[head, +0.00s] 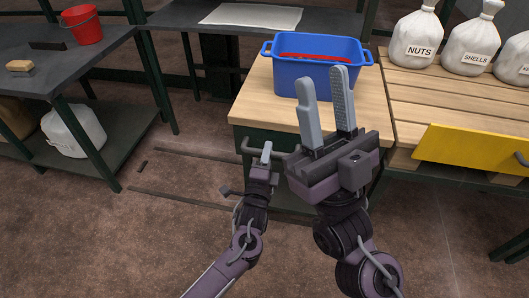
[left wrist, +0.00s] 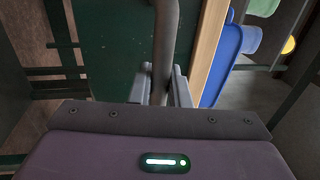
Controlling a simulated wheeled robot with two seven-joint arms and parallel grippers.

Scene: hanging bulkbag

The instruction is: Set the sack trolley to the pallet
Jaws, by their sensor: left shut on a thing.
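The sack trolley has a pale wooden top (head: 252,107) and a dark green body. A dark bar handle (head: 246,147) is on its near side. My left gripper (head: 265,153) is shut on this handle; the left wrist view shows the bar (left wrist: 165,45) between its fingers. The trolley's green panel (left wrist: 108,40) also shows there. The pallet is a slatted wooden platform (head: 440,105) to the right of the trolley, very close; I cannot tell if they touch. My right gripper (head: 326,98) is open and empty, raised in front of the trolley, hiding part of its top.
A blue tub (head: 318,82) with red contents stands on the trolley. Several white sacks (head: 417,38) stand on the pallet, and a yellow panel (head: 470,152) is at its front. A dark bench (head: 60,60) with a red bucket (head: 82,24) is left. Dark strips (head: 180,198) line the floor.

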